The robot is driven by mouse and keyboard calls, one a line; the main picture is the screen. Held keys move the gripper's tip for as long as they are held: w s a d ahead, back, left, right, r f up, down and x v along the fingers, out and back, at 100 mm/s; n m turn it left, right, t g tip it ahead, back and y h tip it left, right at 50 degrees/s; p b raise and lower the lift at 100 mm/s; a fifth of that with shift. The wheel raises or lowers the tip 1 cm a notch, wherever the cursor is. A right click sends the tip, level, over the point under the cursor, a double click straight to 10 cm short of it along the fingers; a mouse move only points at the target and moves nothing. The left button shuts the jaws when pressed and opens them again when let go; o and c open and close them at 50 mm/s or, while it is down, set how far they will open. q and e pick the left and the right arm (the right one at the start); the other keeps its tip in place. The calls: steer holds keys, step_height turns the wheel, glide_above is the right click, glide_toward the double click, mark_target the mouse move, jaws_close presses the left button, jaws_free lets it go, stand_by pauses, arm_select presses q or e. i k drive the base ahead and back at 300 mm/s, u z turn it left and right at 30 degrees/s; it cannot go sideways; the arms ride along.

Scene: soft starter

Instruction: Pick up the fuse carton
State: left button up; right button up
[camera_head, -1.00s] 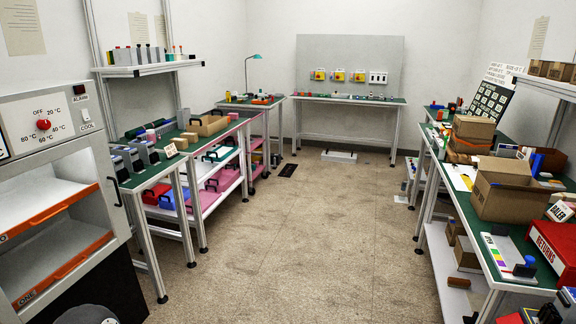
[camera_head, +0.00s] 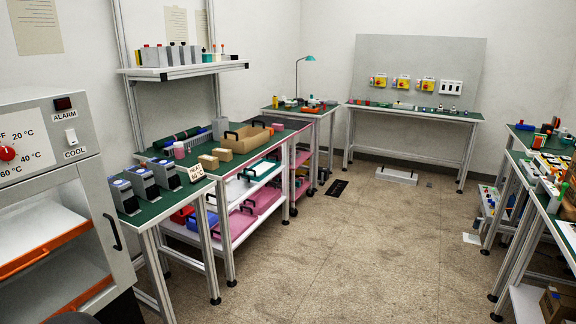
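No carton is readably marked as fuses, so I cannot tell which one is the fuse carton. Two small tan cartons, a front one (camera_head: 208,161) and one behind it (camera_head: 222,154), sit on the green top of the left bench. A brown carton (camera_head: 556,304) shows partly at the lower right, on the low shelf under the right bench. Neither of my grippers is in view.
The left bench (camera_head: 160,206) also holds grey devices (camera_head: 141,180), a small sign (camera_head: 196,173) and a tan tray (camera_head: 246,138). An oven-like cabinet (camera_head: 60,200) stands at the left. The right bench (camera_head: 545,215) is cut off. The middle floor (camera_head: 370,240) is clear.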

mark_target(224, 155)
steer(key=u, duration=0.15)
steer(key=i, duration=3.2)
steer(key=u, duration=0.05)
